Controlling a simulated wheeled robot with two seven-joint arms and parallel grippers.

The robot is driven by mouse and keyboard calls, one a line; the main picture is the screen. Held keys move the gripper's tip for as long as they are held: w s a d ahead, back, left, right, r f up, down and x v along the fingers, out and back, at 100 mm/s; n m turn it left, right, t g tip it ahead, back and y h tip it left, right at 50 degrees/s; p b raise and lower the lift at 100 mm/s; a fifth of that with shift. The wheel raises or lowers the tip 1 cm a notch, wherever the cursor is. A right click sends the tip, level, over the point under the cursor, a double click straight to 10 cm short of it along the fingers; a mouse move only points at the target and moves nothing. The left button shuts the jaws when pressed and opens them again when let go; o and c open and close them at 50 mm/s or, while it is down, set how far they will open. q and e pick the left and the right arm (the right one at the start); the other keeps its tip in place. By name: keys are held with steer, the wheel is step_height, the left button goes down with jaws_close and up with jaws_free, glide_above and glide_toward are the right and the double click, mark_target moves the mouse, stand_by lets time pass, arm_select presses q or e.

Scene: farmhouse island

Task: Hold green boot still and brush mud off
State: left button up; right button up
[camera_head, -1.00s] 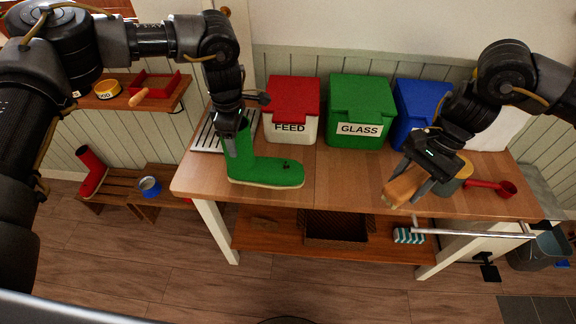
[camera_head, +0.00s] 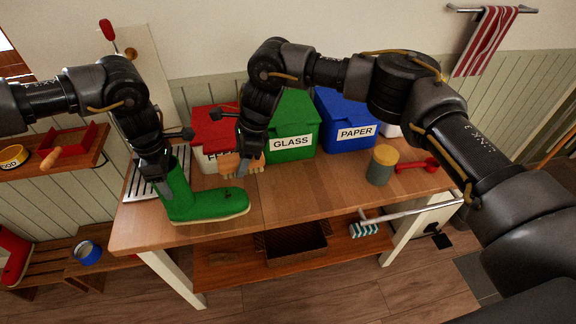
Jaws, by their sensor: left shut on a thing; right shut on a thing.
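The green boot (camera_head: 208,205) stands upright on the wooden island top, its toe pointing right. My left gripper (camera_head: 160,184) is shut on the boot's shaft at the upper left. My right gripper (camera_head: 243,166) is shut on a wooden brush (camera_head: 229,163) and holds it above and behind the boot's toe, in front of the bins. I cannot tell whether the brush touches the boot. No mud can be made out clearly on the side of the boot I see.
Red FEED (camera_head: 214,128), green GLASS (camera_head: 292,110) and blue PAPER (camera_head: 346,122) bins line the back. A canister (camera_head: 381,166) and red scoop (camera_head: 418,165) stand right. The counter's (camera_head: 310,190) front middle is clear. A lower shelf holds a basket (camera_head: 293,243).

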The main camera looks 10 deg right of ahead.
mark_target(218, 159)
steer(key=shift+m+t, duration=0.5)
steer(key=shift+m, duration=0.4)
steer(key=a, duration=0.2)
steer(key=w+a, duration=0.2)
steer(key=a, duration=0.1)
steer(key=shift+a, duration=0.35)
steer(key=shift+f, duration=0.1)
steer(key=shift+f, duration=0.1)
